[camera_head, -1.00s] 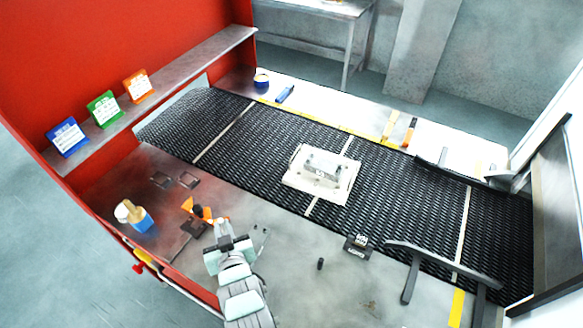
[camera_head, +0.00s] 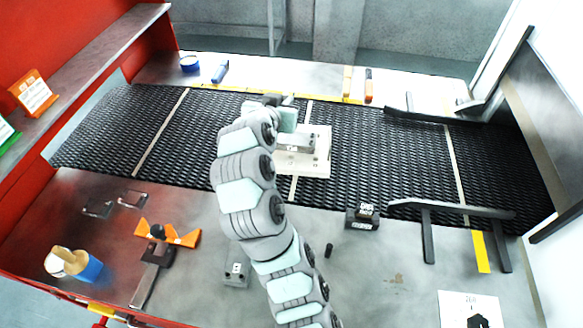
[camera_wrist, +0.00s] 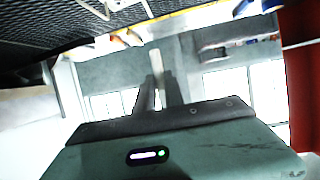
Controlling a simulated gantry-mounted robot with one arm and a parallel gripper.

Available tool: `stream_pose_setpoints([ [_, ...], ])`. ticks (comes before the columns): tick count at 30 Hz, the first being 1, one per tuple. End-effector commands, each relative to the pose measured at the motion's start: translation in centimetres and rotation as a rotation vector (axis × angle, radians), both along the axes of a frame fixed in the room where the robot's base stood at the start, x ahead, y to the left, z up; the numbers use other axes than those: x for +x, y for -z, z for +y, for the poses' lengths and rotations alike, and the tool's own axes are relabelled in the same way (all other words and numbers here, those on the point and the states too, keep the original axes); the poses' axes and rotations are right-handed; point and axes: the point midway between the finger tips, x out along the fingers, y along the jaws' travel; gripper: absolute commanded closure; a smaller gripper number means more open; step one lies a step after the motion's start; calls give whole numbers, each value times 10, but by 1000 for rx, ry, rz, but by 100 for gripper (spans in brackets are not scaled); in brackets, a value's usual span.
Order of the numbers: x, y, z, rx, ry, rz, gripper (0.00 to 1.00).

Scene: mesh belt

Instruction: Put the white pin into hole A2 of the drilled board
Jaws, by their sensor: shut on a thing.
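The white pin (camera_wrist: 155,60) is held between the two grey fingers of my gripper (camera_wrist: 157,84) in the wrist view, its pale end sticking out past the fingertips. In the head view my arm reaches over the mesh belt, with its teal hand beside and above the board; the fingers and pin cannot be made out there. A pale board (camera_head: 318,168) lies on the belt with a grey block (camera_head: 298,143) on it. My arm hides their left part. Individual holes and the A2 mark are too small to read.
On the metal table in front stand a small grey block (camera_head: 236,272), a black cylinder (camera_head: 328,250) and a black labelled block (camera_head: 362,216). An orange and black tool (camera_head: 165,238) and a blue cup (camera_head: 88,267) stand left. Black guide rails (camera_head: 440,208) flank the belt at right.

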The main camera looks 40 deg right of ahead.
Motion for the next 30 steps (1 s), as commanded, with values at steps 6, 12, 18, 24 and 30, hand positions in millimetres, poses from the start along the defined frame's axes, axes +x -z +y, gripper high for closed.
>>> stream_pose_setpoints([
  [6,-9,18,-12,1,40,6,100],
  [12,-9,73,-11,2,37,9,100],
  [18,-9,124,-11,1,38,8,100],
  [24,-8,151,-11,-1,36,5,100],
  [30,-9,166,-11,0,38,7,100],
])
